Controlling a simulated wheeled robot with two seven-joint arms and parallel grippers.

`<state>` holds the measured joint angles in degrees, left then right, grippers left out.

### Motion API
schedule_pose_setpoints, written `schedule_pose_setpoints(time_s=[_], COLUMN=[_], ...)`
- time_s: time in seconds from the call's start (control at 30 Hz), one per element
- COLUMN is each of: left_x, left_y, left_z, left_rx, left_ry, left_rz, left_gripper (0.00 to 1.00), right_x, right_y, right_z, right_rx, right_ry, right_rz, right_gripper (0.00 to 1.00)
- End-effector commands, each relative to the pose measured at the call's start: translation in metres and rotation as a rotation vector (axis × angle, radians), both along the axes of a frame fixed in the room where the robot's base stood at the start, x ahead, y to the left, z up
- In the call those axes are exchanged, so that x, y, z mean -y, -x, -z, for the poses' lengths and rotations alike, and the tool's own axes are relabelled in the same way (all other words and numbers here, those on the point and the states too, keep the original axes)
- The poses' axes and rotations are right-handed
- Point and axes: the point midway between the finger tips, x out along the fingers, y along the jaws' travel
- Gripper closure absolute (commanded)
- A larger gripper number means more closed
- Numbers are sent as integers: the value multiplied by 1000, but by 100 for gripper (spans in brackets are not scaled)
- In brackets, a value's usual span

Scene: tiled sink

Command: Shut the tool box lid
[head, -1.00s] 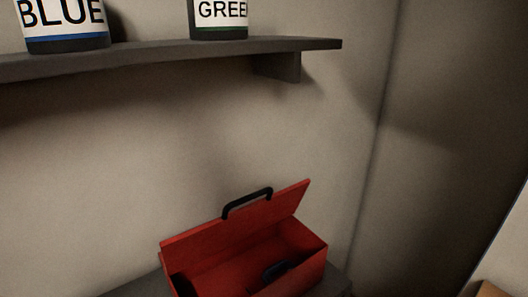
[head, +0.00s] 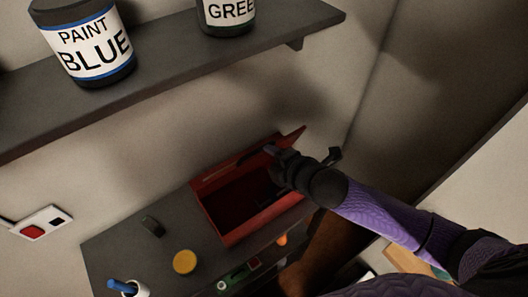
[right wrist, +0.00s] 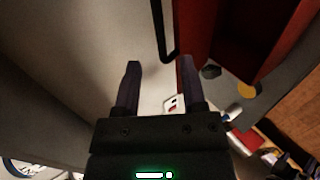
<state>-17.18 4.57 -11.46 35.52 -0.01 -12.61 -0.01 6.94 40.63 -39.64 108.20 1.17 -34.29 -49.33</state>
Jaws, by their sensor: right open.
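The red tool box (head: 228,228) stands on a dark shelf top, its lid (head: 218,174) raised and leaning back toward the wall. My right gripper (head: 272,152) is at the right part of the raised lid, above the box opening. In the right wrist view, the open fingers (right wrist: 160,68) have nothing visible between them. The right finger is close to the red lid's edge (right wrist: 193,35); I cannot tell whether they touch. The black lid handle (right wrist: 164,35) shows just beyond the fingers. The box's inside is dark. My left gripper is out of view.
A wall shelf (head: 170,80) with a blue paint can (head: 85,45) and a green-labelled can (head: 226,15) hangs above. A yellow disc (head: 185,262), a small dark object (head: 152,226) and a white cup (head: 135,291) lie left of the box. A switch plate (head: 42,222) is on the wall.

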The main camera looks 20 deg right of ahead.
Motion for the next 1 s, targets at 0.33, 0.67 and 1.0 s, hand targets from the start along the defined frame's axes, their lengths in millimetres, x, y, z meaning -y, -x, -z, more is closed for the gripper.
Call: schedule_pose_setpoints(time_s=[0.33,0.67,1.0], left_x=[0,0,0], left_y=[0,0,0], left_z=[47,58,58], left_rx=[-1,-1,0], left_ry=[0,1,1], left_rz=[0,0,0], left_gripper=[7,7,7], right_x=[-17,-24,-23], right_y=[-47,-64,-64], right_z=[34,43,43], right_rx=[1,-1,-3], right_ry=[-2,-2,-3], right_rz=[2,2,2], right_gripper=[47,47,81])
